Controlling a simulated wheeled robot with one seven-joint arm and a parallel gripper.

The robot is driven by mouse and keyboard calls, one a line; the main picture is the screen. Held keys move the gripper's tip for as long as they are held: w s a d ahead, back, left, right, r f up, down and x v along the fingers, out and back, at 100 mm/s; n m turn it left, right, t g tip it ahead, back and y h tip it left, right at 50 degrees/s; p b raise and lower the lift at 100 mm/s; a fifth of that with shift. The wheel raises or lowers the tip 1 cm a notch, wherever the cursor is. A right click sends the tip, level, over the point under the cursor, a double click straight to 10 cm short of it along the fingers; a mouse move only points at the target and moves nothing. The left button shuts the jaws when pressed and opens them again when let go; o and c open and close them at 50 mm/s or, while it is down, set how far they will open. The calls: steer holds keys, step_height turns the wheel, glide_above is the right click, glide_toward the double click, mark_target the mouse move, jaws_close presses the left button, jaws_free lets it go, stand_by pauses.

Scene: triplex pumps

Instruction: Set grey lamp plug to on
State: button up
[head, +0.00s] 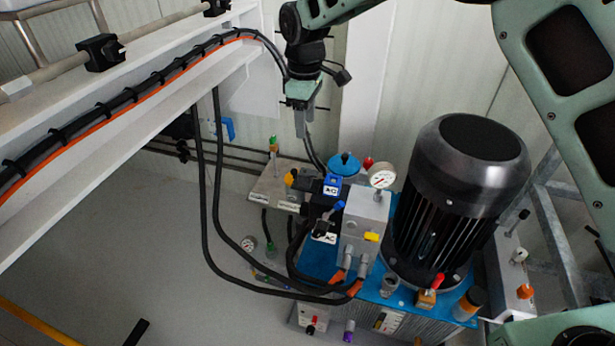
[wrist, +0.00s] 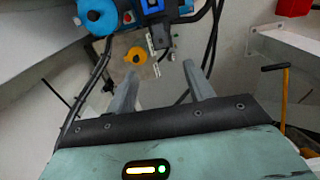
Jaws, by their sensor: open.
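I cannot pick out the grey lamp plug for certain. Two dark plug housings marked "AC", an upper one (head: 331,185) with blue parts and a lower one (head: 324,237), sit on the valve stack in the head view. A dark grey block (wrist: 166,36) hangs from a blue-and-black housing (wrist: 154,8) at the top of the wrist view. My gripper (head: 304,128) is above and behind the pump unit in the head view, pointing down. In the wrist view its two fingers (wrist: 160,85) are apart with nothing between them, short of the valve parts.
A big black motor (head: 462,185) stands right of the valves on the blue tank top (head: 320,258). A pressure gauge (head: 382,176), a blue cap (head: 345,163) and black hoses (head: 212,210) crowd the area. A white beam (head: 130,105) runs at left. The floor (head: 130,240) is mostly clear.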

mark_target(306, 171)
step_height(306, 171, down, 17)
steer(key=shift+r+b, duration=0.15)
steer(key=shift+b, duration=0.45)
